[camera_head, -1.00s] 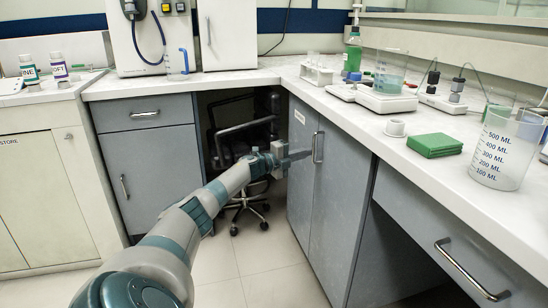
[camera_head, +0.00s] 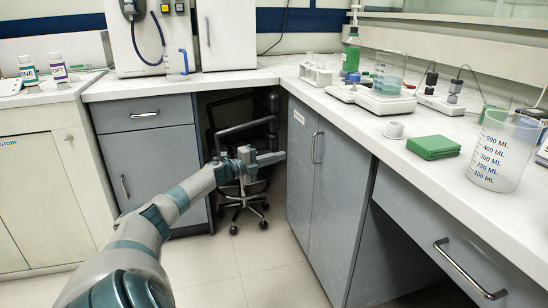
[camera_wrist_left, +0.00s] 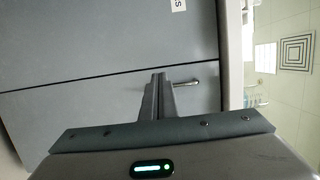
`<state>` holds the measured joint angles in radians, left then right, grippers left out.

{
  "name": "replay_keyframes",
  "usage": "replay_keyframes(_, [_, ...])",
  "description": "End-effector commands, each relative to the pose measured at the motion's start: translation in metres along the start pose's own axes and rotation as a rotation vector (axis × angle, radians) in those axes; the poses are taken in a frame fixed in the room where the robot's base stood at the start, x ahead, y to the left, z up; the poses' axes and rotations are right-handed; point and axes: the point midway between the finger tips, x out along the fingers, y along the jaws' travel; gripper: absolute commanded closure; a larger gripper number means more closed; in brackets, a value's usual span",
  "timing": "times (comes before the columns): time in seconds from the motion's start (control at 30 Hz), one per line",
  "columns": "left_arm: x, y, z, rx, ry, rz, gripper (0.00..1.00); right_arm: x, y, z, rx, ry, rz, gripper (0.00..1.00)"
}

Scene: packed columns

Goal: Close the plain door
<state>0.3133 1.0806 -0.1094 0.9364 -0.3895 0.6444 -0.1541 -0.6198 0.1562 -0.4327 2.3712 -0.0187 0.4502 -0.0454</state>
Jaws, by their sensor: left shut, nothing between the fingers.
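The plain door (camera_head: 336,205) is the right one of two grey doors under the right counter. It has a vertical metal handle (camera_head: 317,148) beside the seam. It looks about flush with the labelled door (camera_head: 299,165) on its left, with no clear gap at the seam. In the left wrist view the plain door (camera_wrist_left: 60,115) fills the lower part, and its handle (camera_wrist_left: 185,84) shows just right of the fingertips. My left gripper (camera_head: 283,156) is shut and empty, left of the handle and seemingly just clear of the doors. My right gripper is not in view.
A dark recess with a wheeled chair (camera_head: 243,195) lies behind my left gripper. The counter (camera_head: 350,112) above carries a beaker (camera_head: 500,150) and a green block (camera_head: 433,146). The floor (camera_head: 260,275) in front is clear.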

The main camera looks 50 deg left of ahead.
Motion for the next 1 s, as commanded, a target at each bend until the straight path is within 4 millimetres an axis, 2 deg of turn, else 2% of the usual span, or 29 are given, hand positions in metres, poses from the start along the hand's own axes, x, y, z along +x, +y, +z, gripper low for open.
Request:
replay_keyframes(0.27, [-0.0109, 0.0002, 0.0028, 0.001, -0.001, 0.001, 1.0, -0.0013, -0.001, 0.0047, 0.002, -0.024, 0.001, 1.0])
replay_keyframes(0.87, [-0.0108, -0.0001, 0.0029, 0.001, 0.0, 0.0, 1.0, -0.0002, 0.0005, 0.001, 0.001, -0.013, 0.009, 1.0])
replay_keyframes(1.0, [-0.0088, 0.0056, -0.004, -0.007, 0.009, 0.002, 1.0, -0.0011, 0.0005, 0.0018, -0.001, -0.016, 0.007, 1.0])
